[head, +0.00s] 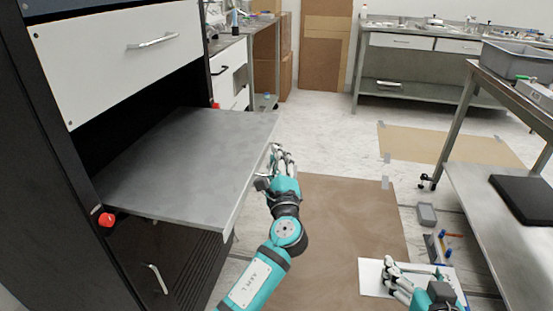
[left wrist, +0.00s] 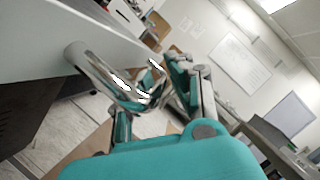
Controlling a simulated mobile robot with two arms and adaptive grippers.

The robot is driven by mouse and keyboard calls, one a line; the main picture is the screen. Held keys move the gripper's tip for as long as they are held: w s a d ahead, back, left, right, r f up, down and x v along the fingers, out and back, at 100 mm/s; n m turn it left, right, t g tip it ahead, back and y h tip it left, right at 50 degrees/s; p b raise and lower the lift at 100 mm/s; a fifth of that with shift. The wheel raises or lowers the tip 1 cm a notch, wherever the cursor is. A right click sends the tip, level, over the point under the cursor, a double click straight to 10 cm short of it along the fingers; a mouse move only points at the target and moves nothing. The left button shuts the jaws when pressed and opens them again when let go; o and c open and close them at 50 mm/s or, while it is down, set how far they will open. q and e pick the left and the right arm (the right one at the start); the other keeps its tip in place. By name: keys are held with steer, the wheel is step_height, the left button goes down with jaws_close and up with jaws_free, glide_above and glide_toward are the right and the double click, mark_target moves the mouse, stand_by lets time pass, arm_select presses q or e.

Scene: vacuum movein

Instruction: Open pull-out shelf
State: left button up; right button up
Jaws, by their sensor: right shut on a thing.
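The grey pull-out shelf (head: 190,160) sticks out of the black cabinet, below a white drawer. My left gripper (head: 277,160) is at the shelf's front edge. In the left wrist view a curved chrome handle (left wrist: 92,70) on the shelf's front reaches between the fingers of my left gripper (left wrist: 160,95). These fingers look apart, and I cannot tell whether they touch the handle. My right gripper (head: 395,278) is low at the right, over a flat white panel (head: 371,275). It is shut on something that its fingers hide.
The closed white drawer (head: 120,55) has a metal handle. Red knobs (head: 106,220) sit at the cabinet's sides. A metal table (head: 500,215) stands at the right, with a grey tub (head: 515,60) on top. A brown mat (head: 340,215) covers open floor in front of the shelf.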

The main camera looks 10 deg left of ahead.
arm_select(q)
steer(key=v, duration=1.2)
stand_by(0.3)
